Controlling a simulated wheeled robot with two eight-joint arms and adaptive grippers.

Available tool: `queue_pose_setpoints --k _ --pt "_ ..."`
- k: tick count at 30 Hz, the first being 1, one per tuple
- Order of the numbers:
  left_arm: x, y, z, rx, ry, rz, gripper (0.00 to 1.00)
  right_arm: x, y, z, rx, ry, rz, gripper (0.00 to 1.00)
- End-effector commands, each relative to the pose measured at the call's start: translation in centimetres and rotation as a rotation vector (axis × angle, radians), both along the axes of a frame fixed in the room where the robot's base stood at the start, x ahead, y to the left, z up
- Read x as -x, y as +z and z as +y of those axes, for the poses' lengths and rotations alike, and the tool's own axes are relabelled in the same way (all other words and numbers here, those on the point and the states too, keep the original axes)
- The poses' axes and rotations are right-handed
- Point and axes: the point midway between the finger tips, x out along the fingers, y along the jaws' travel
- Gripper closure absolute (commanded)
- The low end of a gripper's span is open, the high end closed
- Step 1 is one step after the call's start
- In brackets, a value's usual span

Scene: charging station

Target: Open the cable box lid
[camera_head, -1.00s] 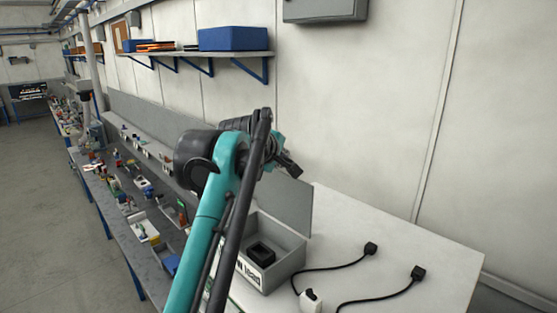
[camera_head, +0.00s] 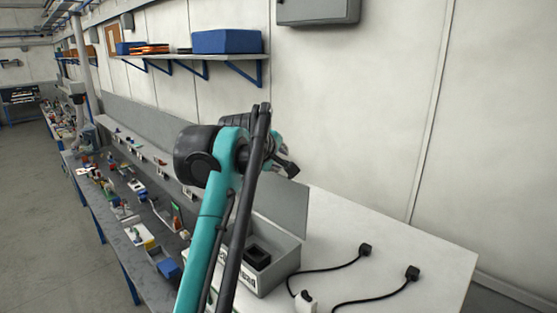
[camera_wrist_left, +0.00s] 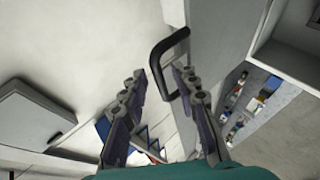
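The grey cable box (camera_head: 281,272) stands on the white table in the head view, partly hidden by my left arm. Its lid (camera_head: 286,207) is raised and stands roughly upright at the back, with the inside and a black item (camera_head: 257,257) visible. My left gripper (camera_head: 289,168) is above the lid's upper edge. In the left wrist view my left gripper (camera_wrist_left: 159,75) has its fingers apart. A black handle (camera_wrist_left: 168,50) on the grey lid panel (camera_wrist_left: 212,35) is at the fingertips, with the right fingertip near its loop; contact is unclear. My right gripper is not in view.
Two black plugs with cables (camera_head: 365,250) (camera_head: 411,273) lie on the white table (camera_head: 395,235) right of the box. A long workbench with small parts (camera_head: 150,235) runs along the left. A wall shelf with a blue bin (camera_head: 226,41) hangs behind.

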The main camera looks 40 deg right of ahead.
Motion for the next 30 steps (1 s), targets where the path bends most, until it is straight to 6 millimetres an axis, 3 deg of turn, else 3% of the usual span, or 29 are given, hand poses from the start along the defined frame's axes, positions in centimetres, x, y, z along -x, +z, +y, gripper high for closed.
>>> queue_pose_setpoints --k 11,24,30 --pt "0.4 0.4 0.7 -0.001 0.0 0.002 0.71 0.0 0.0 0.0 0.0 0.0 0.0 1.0" --pt "4.2 4.8 6.8 -0.001 -0.001 0.001 0.71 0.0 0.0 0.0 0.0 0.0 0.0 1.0" --pt "5.2 6.0 8.5 -0.001 0.0 0.0 0.71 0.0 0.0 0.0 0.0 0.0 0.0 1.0"
